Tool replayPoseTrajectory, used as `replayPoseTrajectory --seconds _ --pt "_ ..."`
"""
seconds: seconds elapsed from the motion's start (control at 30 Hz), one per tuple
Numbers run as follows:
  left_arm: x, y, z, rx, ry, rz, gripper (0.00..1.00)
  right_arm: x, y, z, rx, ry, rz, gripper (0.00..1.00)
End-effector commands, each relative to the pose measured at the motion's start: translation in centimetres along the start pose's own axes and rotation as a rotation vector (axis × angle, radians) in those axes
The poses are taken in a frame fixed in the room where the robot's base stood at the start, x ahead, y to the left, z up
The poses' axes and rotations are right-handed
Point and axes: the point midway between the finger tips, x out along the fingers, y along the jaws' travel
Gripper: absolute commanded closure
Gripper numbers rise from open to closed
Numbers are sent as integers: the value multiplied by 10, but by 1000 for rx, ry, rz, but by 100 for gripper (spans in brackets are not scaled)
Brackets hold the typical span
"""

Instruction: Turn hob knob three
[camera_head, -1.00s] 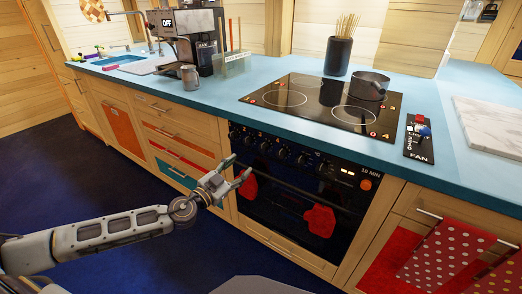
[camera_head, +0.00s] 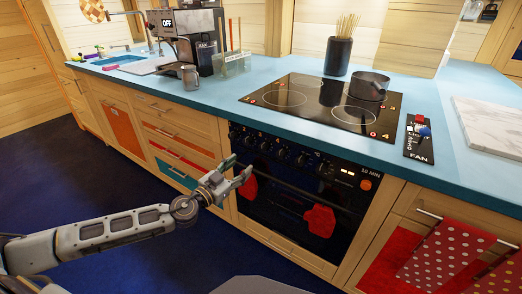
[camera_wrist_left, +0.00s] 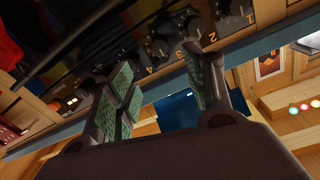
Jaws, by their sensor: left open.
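The hob knobs sit in a row along the top of the black oven front. Knob three (camera_head: 265,146) is a dark round knob below an orange mark, and in the left wrist view knob three (camera_wrist_left: 160,46) is beside the orange 3. My left gripper (camera_head: 241,167) is in front of the oven's left edge, below the knob row. Its fingers are apart and empty in the left wrist view (camera_wrist_left: 160,82), with knob three beyond the gap. I see no contact with any knob. My right gripper is not in view.
The blue worktop (camera_head: 215,88) overhangs above the knobs. A pot (camera_head: 370,86) stands on the black hob (camera_head: 310,105). Red oven mitts (camera_head: 319,220) hang on the oven front. The dark blue floor (camera_head: 70,165) at left is clear.

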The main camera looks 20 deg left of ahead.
Motion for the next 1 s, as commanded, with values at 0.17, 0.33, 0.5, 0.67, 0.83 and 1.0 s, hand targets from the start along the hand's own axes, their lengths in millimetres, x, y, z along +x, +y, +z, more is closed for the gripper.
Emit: replayPoseTrajectory --seconds 0.17,0.33,0.5,0.67,0.83,1.0 --pt "7 -1 0 0 1 -1 48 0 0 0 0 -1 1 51" --pt "14 0 0 0 1 0 48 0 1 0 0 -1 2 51" --pt "22 0 -1 0 1 1 48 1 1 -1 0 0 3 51" --pt "30 0 -1 0 1 -1 48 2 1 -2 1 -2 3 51" --pt "38 -1 -1 0 1 -1 48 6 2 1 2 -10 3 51" --pt "46 0 -1 -1 1 0 48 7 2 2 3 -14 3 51"
